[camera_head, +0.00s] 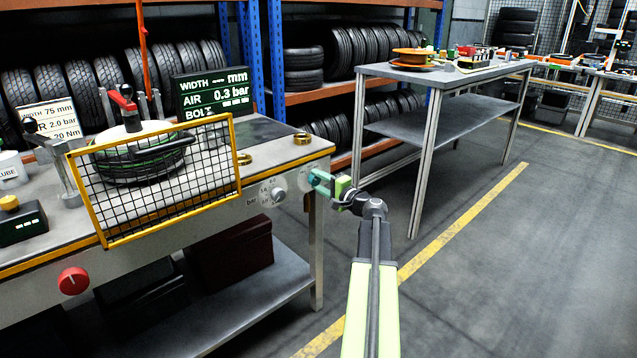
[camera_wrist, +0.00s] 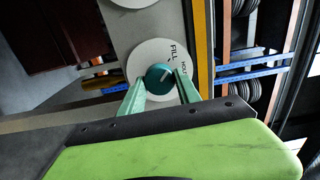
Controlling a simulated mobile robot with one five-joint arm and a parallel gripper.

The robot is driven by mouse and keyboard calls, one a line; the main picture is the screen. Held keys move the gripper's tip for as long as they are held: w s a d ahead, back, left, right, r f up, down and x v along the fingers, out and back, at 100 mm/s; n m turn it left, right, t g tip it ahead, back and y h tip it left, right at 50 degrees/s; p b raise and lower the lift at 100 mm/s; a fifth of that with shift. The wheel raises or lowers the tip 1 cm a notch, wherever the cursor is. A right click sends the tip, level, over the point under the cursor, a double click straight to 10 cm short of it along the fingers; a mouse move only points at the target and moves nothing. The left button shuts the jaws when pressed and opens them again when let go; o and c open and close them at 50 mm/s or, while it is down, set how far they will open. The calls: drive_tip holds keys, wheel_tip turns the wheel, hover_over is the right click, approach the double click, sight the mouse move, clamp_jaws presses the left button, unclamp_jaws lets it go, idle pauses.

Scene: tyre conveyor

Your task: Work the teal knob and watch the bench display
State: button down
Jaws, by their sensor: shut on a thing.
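The teal knob (camera_wrist: 158,75) sits on a round white dial (camera_wrist: 141,58) on the bench's front panel. The dial shows "FILL" and a second, partly hidden word. The knob's pale mark points up-right in the wrist view, towards the lettering; I cannot tell which word it meets. My gripper (camera_wrist: 160,82) has one green finger on each side of the knob and is shut on it. In the head view my gripper (camera_head: 317,179) reaches the panel's right end and mostly hides the knob. The bench display (camera_head: 211,93) reads "WIDTH ---- mm", "AIR 0.3 bar" and "BOLT", its lower line partly covered.
A yellow-framed mesh guard (camera_head: 237,160) stands before a tyre (camera_head: 140,160) on the bench. A white card (camera_head: 50,120) lists 75 mm, 2.0 bar and 20 Nm, partly hidden. A grey knob (camera_head: 278,195) and red button (camera_head: 73,281) are on the panel. Floor at right is clear.

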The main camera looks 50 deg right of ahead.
drive_tip(key=c, duration=0.9)
unclamp_jaws()
drive_tip(key=shift+o, duration=0.2)
drive_tip(key=s+a, duration=0.1)
drive_tip(key=s, duration=1.6)
drive_tip(key=shift+s+a, duration=0.15)
